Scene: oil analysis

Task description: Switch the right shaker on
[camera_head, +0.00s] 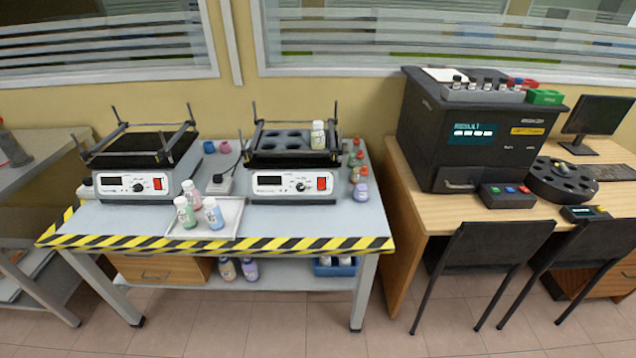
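The right shaker (293,186) stands on the right half of the grey table, with a white front panel and a dark platform on top. Its panel has a dark display at the left, a knob (300,186) in the middle and a red switch (322,184) at the right. Whether the switch is pressed cannot be told. A white-capped bottle (318,136) stands in the platform's right back hole; the other visible holes look empty. The left shaker (135,185) is alike, with a flat dark platform. Neither gripper is in view.
The table (350,222) has a yellow-black striped front edge. A white tray (236,212) with three bottles sits between the shakers. Small bottles (361,191) line the table's right side. A wooden desk with a black analyser (475,135) and two chairs (497,243) stand to the right.

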